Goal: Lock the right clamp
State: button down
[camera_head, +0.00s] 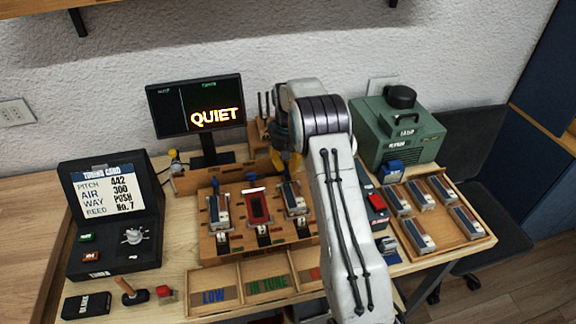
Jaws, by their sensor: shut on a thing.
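My gripper (281,152) is low at the right end of a wooden rail (225,176) behind the reed fixture. It is shut where the right clamp stands, and a yellow-orange part shows there; my wrist and arm hide most of it. I cannot tell the position of the right clamp's lever. The left clamp (176,160), small with a yellow part and a dark part, stands at the rail's left end, apart from my gripper. The wooden fixture (207,248) in front holds two metal-and-wood reed blocks (219,209) (294,197) with a red piece (258,206) between them.
A monitor (199,106) reading QUIET stands behind the rail. A green machine (399,130) is at the back right, with a tray (462,246) of several blocks in front. Labelled bins (239,298) lie at the front; a black tuning-card case (110,215) is left.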

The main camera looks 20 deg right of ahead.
jog(key=shift+s+a+f, duration=0.2)
jog(key=shift+a+f, duration=0.05)
jog(key=shift+f, duration=0.05)
jog(key=c, duration=1.6)
grip_release()
jog(key=o, duration=0.5)
jog(key=shift+w+a+r, duration=0.15)
jog(key=shift+a, duration=0.05)
jog(key=shift+d, duration=0.1)
jog(key=shift+d+r, duration=0.1)
jog(key=shift+r, duration=0.05)
jog(key=shift+w+r, duration=0.1)
jog(key=shift+r, duration=3.8)
